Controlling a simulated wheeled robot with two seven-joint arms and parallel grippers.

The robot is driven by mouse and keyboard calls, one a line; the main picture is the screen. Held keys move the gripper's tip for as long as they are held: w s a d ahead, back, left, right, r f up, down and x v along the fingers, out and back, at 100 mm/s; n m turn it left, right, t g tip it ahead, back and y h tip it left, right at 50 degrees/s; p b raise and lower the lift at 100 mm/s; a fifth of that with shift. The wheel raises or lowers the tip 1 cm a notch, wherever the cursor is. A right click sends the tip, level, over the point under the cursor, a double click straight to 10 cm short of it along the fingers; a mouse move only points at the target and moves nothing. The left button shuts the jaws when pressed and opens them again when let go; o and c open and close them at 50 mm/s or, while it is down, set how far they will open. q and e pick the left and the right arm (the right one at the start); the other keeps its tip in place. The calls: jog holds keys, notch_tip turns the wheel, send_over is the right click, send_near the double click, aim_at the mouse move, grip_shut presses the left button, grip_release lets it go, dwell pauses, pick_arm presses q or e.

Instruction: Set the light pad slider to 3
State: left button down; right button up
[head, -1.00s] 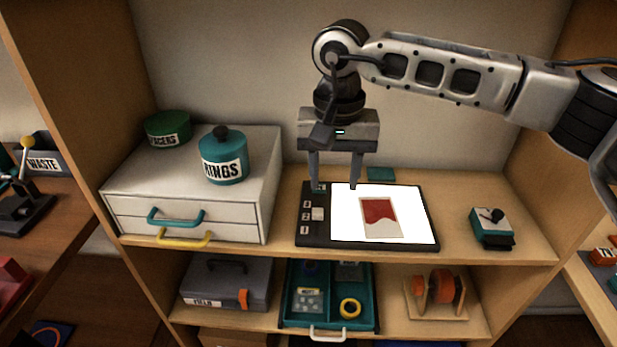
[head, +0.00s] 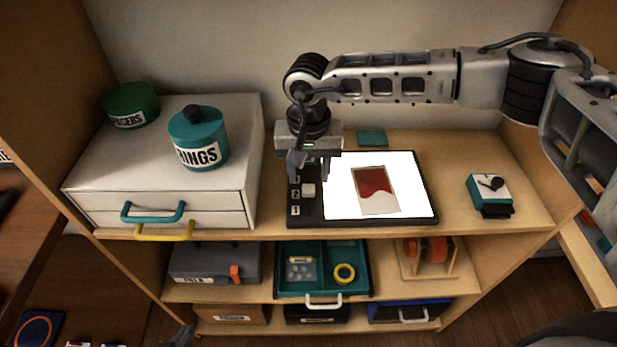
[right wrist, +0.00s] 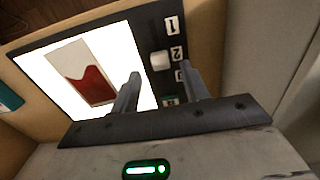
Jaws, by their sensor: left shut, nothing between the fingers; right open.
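The light pad (head: 365,219) is a dark-framed board with a glowing white panel, lying on the shelf top. Its slider knob (head: 308,190) is a pale block on the left strip, beside the label 2. The knob also shows beside 2 in the right wrist view (right wrist: 160,61). Label 3 is toward the back, partly behind a finger in the right wrist view, and label 1 is at the front. My right gripper (head: 312,176) is open and empty over the strip, just behind the knob; its fingers (right wrist: 163,84) point down at the strip. My left gripper is not clearly visible.
A red-and-white sample (head: 375,190) lies on the lit panel. A white drawer unit (head: 165,170) with the RINGS pot (head: 198,140) stands to the left. A teal device (head: 489,193) stands to the right. A teal square (head: 372,138) lies behind the pad.

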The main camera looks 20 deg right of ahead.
aim_at(308, 188)
pick_arm(q)
jog(key=shift+r, duration=0.1)
pick_arm(e)
jog(key=shift+f, duration=1.85)
